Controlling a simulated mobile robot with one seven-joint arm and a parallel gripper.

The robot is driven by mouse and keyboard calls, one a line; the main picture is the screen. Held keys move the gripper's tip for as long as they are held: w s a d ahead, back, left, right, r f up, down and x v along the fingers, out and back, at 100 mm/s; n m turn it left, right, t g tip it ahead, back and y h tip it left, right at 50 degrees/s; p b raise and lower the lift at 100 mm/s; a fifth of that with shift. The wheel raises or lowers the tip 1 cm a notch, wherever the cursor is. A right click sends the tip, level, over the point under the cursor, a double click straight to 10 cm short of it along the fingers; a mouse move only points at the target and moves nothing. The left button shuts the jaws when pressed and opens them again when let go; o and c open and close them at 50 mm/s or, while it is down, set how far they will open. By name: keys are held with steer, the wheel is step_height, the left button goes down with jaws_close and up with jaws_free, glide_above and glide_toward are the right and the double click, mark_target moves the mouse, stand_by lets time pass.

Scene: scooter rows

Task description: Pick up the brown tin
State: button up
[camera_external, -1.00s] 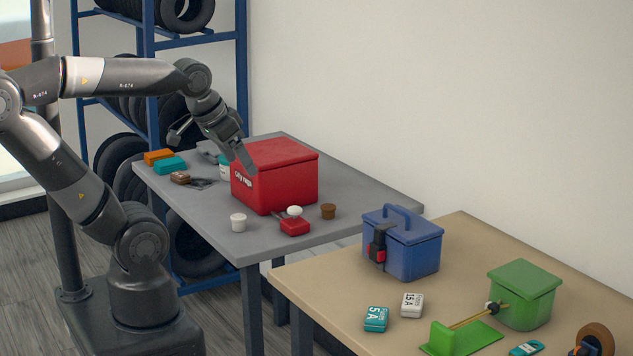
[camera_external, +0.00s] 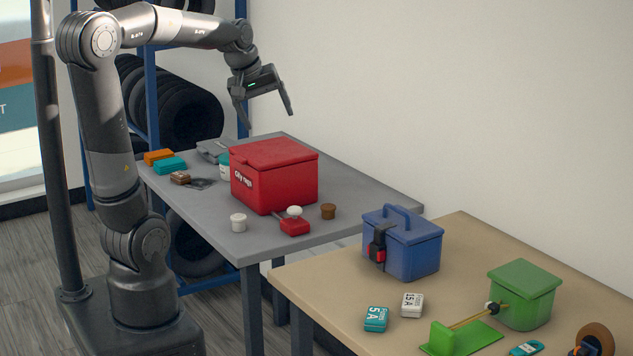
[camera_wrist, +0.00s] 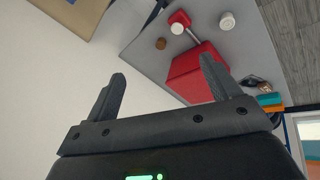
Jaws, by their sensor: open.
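A small flat brown tin (camera_external: 180,178) with a pale patch lies on the grey table, left of the red box, beside a dark flat piece. In the wrist view the brown tin (camera_wrist: 250,82) shows beyond my right finger, at the red box's far side. A small brown round pot (camera_external: 328,211) stands right of the red box; it also shows in the wrist view (camera_wrist: 160,43). My gripper (camera_external: 268,115) is open and empty, in the air above the red box and apart from both brown things. Its spread fingers (camera_wrist: 163,70) have nothing between them.
The tall red box (camera_external: 272,178) fills the middle of the grey table (camera_external: 355,195). A teal block (camera_external: 170,165) and orange block (camera_external: 158,157) lie near the brown tin. A white pot (camera_external: 238,222) and red piece (camera_external: 294,227) stand in front. A tyre rack is behind.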

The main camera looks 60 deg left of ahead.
steer(key=w+a+f+n, duration=0.1)
steer(key=w+a+n, duration=0.25)
steer(key=a, duration=0.45)
steer(key=w+a+f+n, duration=0.2)
steer(key=a+n, duration=0.2)
steer(key=a, duration=0.3)
steer(key=n, duration=1.9)
glide_above(180, 174)
steer(key=s, duration=0.3)
steer(key=shift+y, duration=0.3)
steer(key=f, duration=2.4)
steer(key=shift+s+d+f, duration=0.15)
steer(key=shift+d, duration=0.25)
steer(key=x, duration=0.5)
steer(key=shift+w+a+f, duration=0.2)
steer(key=shift+w+a, duration=0.05)
steer(key=shift+w, duration=0.15)
steer(key=c, duration=1.1)
